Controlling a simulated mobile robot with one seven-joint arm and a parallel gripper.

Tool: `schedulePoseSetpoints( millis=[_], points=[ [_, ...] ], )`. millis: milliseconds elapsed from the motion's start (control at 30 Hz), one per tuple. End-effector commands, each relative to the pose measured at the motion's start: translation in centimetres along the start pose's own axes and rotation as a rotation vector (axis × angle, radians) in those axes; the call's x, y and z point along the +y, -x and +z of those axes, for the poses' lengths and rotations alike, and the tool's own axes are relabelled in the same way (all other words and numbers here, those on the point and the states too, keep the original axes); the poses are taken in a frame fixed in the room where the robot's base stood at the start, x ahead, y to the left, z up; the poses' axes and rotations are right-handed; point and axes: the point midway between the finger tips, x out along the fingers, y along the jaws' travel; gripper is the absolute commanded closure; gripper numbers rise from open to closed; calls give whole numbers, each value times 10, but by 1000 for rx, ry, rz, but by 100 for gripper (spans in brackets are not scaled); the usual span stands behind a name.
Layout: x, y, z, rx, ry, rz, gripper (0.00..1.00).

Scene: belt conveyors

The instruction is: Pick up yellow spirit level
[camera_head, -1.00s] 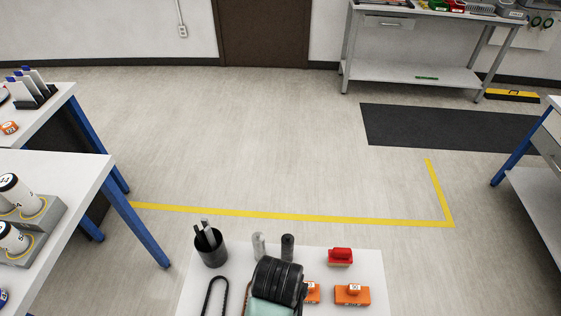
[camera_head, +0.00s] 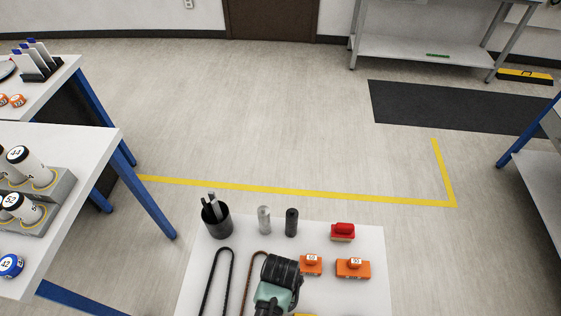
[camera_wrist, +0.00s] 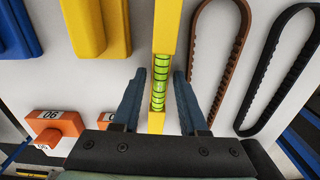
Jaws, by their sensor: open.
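The yellow spirit level (camera_wrist: 165,25) lies on the white table top, running up and down in the wrist view, with a green vial in its middle. My gripper (camera_wrist: 159,75) is open, with one dark finger on each side of the level around the vial. A gap shows between the level and each finger; the wrist view does not show how far above the table the fingertips are. In the head view my arm's end stands over the near part of the table, and the fingers and the level cannot be made out.
A brown belt (camera_wrist: 217,95) and a black belt (camera_wrist: 276,55) lie right of the level. A yellow block (camera_wrist: 98,22), a blue block and an orange block (camera_wrist: 50,128) lie left. A dark pen cup (camera_head: 217,221) and a red-topped block (camera_head: 343,231) stand farther back on the table.

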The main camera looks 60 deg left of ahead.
Motion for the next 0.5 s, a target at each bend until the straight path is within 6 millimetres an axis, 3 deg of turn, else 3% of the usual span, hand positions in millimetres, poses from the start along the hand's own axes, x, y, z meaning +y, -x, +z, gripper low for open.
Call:
schedulePoseSetpoints(
  millis=[200,433,500],
  points=[
    [0,-1,0,1,0,0,57],
    [0,-1,0,1,0,0,97],
    [0,-1,0,1,0,0,100]
  ],
)
